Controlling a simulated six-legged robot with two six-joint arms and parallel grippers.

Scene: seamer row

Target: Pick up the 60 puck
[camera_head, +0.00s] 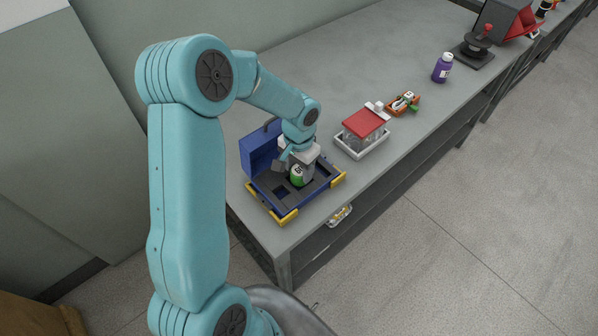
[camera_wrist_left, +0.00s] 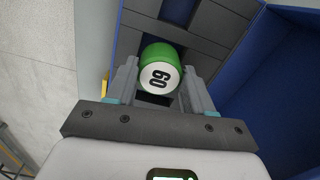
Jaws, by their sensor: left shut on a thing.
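The 60 puck (camera_wrist_left: 160,72) is a green cylinder with a white face marked 60. In the left wrist view it sits between the two fingers of my left gripper (camera_wrist_left: 160,85), which is shut on it. In the head view the puck (camera_head: 297,177) shows green and white below my left gripper (camera_head: 296,170), over the open blue case (camera_head: 262,190). A dark foam insert with square pockets lines the case. I cannot tell whether the puck is still partly in a pocket. My right gripper is not in view.
The case's raised blue lid (camera_head: 262,146) stands at the back left. A clear box with a red lid (camera_head: 365,122) stands on a white tray to the right. Farther along are an orange tray (camera_head: 403,104) and a purple bottle (camera_head: 442,68). Grey bench (camera_head: 330,60) behind is clear.

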